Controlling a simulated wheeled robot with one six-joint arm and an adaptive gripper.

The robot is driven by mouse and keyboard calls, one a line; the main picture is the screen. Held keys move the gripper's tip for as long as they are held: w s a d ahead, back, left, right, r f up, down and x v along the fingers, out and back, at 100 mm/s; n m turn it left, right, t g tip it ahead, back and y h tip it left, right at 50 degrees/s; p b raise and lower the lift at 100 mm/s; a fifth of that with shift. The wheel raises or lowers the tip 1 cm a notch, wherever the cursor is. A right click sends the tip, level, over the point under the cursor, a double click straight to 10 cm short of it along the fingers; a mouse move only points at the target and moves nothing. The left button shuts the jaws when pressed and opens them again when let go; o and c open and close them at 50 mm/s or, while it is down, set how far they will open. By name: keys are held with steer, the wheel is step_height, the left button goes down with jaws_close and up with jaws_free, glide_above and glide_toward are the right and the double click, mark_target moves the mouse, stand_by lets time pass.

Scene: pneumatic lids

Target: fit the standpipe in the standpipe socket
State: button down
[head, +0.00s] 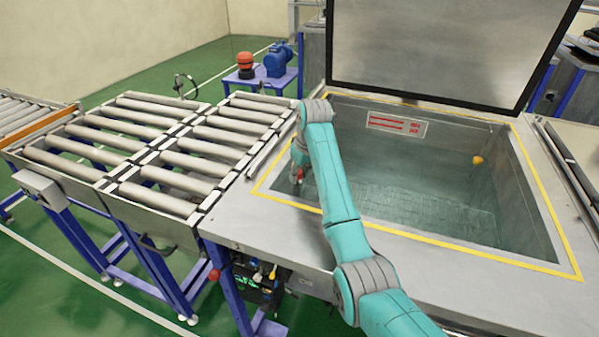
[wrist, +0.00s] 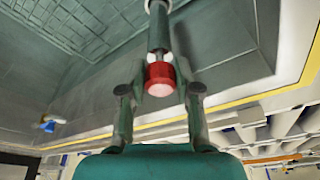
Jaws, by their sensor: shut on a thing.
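In the wrist view my gripper (wrist: 162,76) is shut on the standpipe (wrist: 158,32), a slim grey pipe with a red end piece. The fingers close on either side of it near the red end. The pipe runs away from my gripper to a pale ring-like part (wrist: 158,6) at the top edge of the picture. I cannot tell whether that ring is the standpipe socket or part of the pipe. In the head view the red end (head: 299,173) shows beside my arm, inside the left end of the tank. My fingers are mostly hidden there.
A yellow ball (head: 477,160) is at the tank's right wall. A roller conveyor (head: 160,145) adjoins on the left. The tank's middle looks clear.

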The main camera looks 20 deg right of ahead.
steer(key=shift+f, duration=0.7)
steer(key=c, duration=0.7)
jaws_free()
steer(key=shift+v, duration=3.45)
